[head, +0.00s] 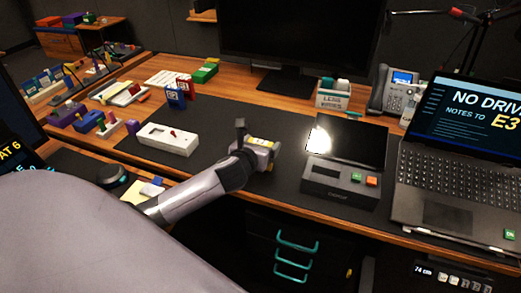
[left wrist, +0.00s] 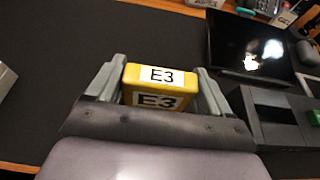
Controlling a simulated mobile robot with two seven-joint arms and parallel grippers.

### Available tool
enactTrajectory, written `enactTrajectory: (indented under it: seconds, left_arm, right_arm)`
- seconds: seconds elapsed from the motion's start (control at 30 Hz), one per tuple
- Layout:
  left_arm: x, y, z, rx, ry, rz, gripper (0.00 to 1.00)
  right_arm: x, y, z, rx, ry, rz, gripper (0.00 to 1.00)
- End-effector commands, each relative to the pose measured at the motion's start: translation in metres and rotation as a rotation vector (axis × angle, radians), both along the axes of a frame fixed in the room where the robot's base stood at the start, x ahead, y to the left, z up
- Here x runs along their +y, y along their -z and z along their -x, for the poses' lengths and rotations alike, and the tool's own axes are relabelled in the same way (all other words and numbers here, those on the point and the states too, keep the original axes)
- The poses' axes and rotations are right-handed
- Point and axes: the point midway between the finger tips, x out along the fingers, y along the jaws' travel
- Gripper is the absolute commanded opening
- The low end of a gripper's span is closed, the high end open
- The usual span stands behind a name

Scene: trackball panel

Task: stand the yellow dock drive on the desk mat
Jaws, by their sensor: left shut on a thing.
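The yellow dock drive (head: 262,142) is in my left gripper (head: 256,150) over the middle of the dark desk mat (head: 225,122). In the left wrist view the drive (left wrist: 160,88) shows white E3 labels on two faces. The fingers of my left gripper (left wrist: 160,92) are shut on its two sides. The mat (left wrist: 90,40) lies beyond it and looks bare there. I cannot tell whether the drive's lower end touches the mat, as my gripper hides it. My right gripper is not in view.
A blue drive (head: 175,97) and a red drive (head: 186,87) stand left. A white box (head: 168,139) lies left of my gripper. A dark dock box (head: 341,186) and a tilted black screen (head: 348,142) are right. A laptop (head: 455,180) stands far right.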

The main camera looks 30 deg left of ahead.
Motion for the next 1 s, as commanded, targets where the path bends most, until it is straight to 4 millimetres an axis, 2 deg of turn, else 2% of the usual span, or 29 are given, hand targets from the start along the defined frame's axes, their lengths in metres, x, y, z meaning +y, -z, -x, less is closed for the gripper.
enactTrajectory:
  seconds: [0.07, 0.43, 0.47, 0.5, 0.8, 1.0]
  left_arm:
    - [0.0, 0.01, 0.0, 0.0, 0.0, 0.0, 0.47]
    - [0.0, 0.013, 0.0, -0.001, 0.0, -0.001, 0.47]
    - [0.0, 0.013, 0.0, 0.0, 0.0, -0.001, 0.91]
    - [0.0, 0.013, 0.0, 0.0, 0.0, -0.001, 1.0]
    - [0.0, 0.008, 0.0, -0.001, 0.0, 0.0, 1.0]
    - [-0.004, 0.003, 0.018, 0.001, 0.002, -0.001, 1.0]
  right_arm:
    - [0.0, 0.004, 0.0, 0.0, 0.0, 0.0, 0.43]
    - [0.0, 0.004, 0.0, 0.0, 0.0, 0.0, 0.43]
    - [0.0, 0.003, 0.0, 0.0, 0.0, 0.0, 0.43]
    - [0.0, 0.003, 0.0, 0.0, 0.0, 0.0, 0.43]
    - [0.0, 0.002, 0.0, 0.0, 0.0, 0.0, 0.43]
    - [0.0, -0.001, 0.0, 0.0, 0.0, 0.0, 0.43]
